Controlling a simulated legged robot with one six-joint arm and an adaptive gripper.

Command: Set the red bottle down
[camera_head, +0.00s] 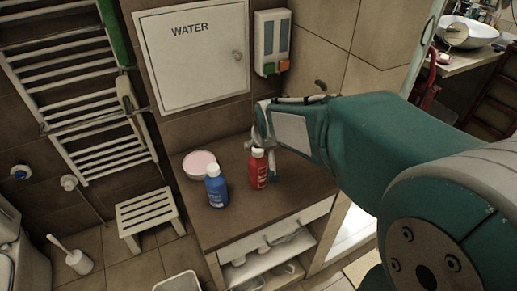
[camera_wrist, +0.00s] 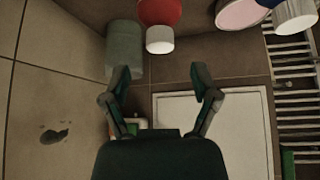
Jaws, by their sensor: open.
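The red bottle (camera_head: 258,172) stands upright on the brown top of a cabinet (camera_head: 240,225), with its pale cap up. In the wrist view, which looks upside down, the red bottle (camera_wrist: 160,10) shows at the top edge with its white cap between the lines of my fingers but past their tips. My gripper (camera_wrist: 161,70) is open and holds nothing. In the head view my gripper (camera_head: 260,137) is just above and behind the bottle, and its fingers are partly hidden.
A blue bottle (camera_head: 216,188) stands left of the red one, with a round pink-filled dish (camera_head: 200,165) behind it. A grey-green cylinder (camera_wrist: 124,48) is close to the red bottle. The wall with a white WATER panel (camera_head: 192,60) is behind. The cabinet top's front right is clear.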

